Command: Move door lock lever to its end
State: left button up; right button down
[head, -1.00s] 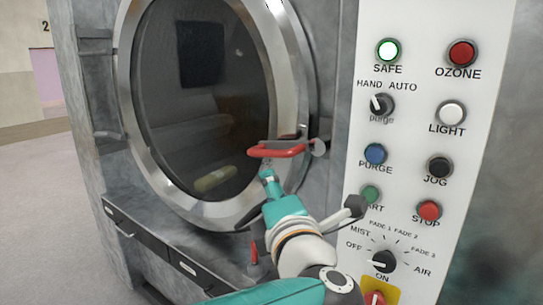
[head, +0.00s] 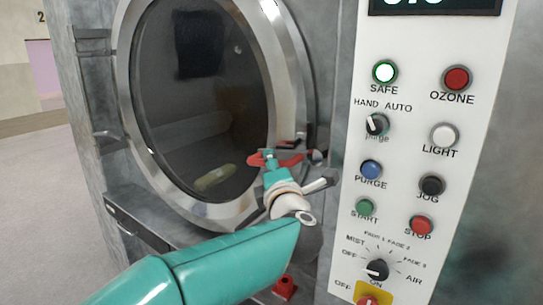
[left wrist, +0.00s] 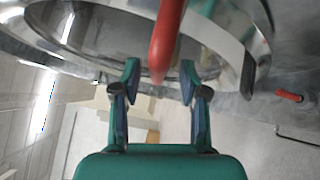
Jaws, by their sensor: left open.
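The red door lock lever (head: 292,160) is at the right edge of the round door, partly hidden behind my left gripper (head: 270,158) in the head view. In the left wrist view the lever (left wrist: 167,42) comes down from the top edge. Its tip appears between the two spread fingers of my left gripper (left wrist: 160,76). The fingers look apart from the lever, with space on both sides. The round door (head: 205,100) has a metal rim and dark glass, and lies flush in its frame. My right gripper is not in view.
A white control panel (head: 405,190) with buttons and knobs stands close to the right of the lever. A smaller red handle (left wrist: 289,96) shows at the right in the left wrist view. Open floor (head: 45,190) lies left of the machine.

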pick_arm(q)
jog(key=shift+w+a, duration=0.15)
jog(key=shift+w, duration=0.9)
grip_shut()
